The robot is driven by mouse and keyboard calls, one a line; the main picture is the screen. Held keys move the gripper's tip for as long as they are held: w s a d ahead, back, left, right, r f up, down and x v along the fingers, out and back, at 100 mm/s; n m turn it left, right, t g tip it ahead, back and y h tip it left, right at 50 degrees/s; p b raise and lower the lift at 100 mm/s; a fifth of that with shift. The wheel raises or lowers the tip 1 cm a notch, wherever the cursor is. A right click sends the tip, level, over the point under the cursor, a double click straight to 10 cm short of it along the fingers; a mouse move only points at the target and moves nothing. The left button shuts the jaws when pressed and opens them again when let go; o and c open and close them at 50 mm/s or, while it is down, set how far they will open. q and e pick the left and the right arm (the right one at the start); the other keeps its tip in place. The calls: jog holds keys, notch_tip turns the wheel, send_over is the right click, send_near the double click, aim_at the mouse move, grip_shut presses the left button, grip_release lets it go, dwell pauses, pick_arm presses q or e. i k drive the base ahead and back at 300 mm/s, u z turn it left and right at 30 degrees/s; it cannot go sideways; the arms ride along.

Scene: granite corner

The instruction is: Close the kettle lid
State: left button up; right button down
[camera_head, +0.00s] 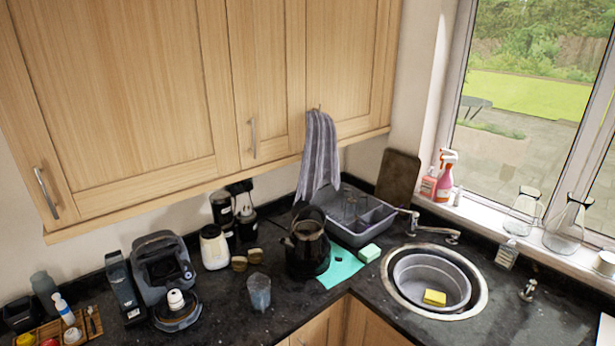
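A black kettle (306,252) stands on the dark worktop near the corner, partly over a turquoise cloth (342,266). A dark rounded part, which looks like the kettle lid (309,214), stands up at the top of the kettle. It looks raised, but dark on dark, so its exact angle is hard to tell. Neither of my grippers is in view, and nothing of mine touches the kettle.
A grey dish rack (358,232) stands close behind the kettle, with a striped towel (318,150) hanging above. A glass (259,291) and small jars (240,263) stand to the left. The sink (433,281) is right. Wall cupboards (115,85) overhang the worktop.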

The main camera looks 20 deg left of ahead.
aim_at(301, 202)
jog(key=i, duration=1.25)
jog(key=u, duration=2.15)
